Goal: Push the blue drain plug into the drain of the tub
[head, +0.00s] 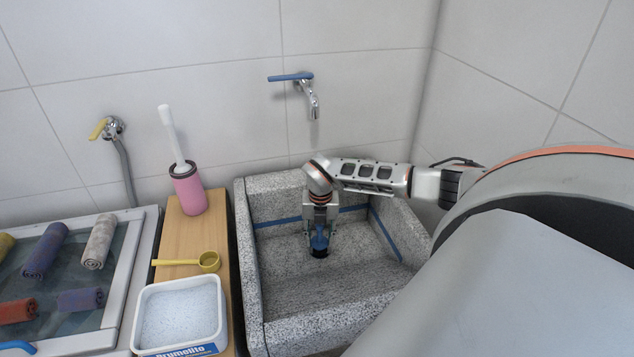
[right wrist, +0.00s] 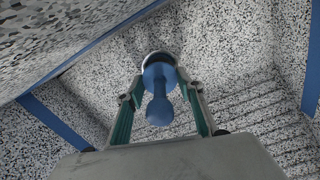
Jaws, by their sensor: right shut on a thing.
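The grey speckled stone tub (head: 255,290) stands against the wall, with a blue stripe around its inside. My right gripper (head: 319,238) points down into it and is shut on the blue drain plug (head: 319,246). In the right wrist view the plug (right wrist: 160,112) shows its round knob and wider base between the two fingers. A pale metal rim of the drain (right wrist: 156,54) shows just beyond the base. The plug hides most of the drain, and I cannot tell whether it is in the drain or just above it. My left gripper is not in view.
A blue-handled tap (head: 312,100) sticks out above the tub. Left of the tub, a wooden board (head: 185,238) bears a pink brush holder (head: 188,190), a yellow scoop (head: 208,261) and a white powder box (head: 180,315). Several rolled cloths lie further left.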

